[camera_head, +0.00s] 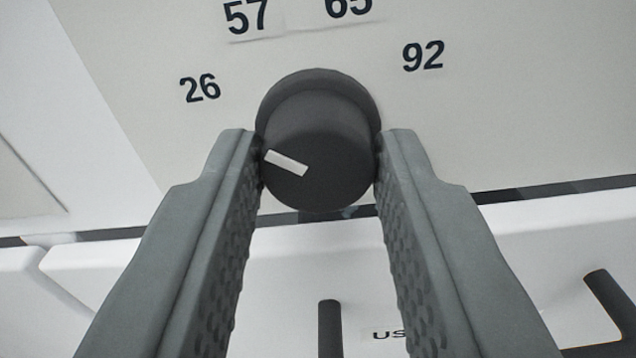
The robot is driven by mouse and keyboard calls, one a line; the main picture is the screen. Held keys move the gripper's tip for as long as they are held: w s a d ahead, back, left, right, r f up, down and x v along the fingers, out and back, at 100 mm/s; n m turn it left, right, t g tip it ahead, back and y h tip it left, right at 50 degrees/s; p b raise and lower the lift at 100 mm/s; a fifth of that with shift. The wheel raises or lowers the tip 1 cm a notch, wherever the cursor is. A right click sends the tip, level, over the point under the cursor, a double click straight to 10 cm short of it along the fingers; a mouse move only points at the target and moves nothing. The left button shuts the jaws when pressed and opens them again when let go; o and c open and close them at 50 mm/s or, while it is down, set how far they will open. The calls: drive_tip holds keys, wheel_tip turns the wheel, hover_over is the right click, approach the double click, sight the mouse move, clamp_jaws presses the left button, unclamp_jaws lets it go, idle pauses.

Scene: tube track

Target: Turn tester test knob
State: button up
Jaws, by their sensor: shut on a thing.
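The tester knob (318,150) is a dark round knob with a white pointer mark on its face. It stands out from a light panel (520,110) with the printed numbers 26, 57, 65 and 92 around it. The white mark lies at the lower left of the knob face and points left and slightly up, below the 26. My gripper (318,165) is shut on the knob, with one grey finger against its left side and the other against its right side.
Below the panel is a dark gap, then white surfaces (520,240). A dark upright bar (330,328) stands at the bottom middle beside a partly hidden label beginning "US". Another dark bar (612,300) is at the lower right.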

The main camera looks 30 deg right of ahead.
drive_tip(key=m, duration=1)
drive_tip(key=shift+m, duration=2)
drive_tip(key=o, duration=1)
drive_tip(key=shift+s+a, duration=0.1)
drive_tip(key=v, duration=1.7)
drive_tip(key=shift+a, duration=0.1)
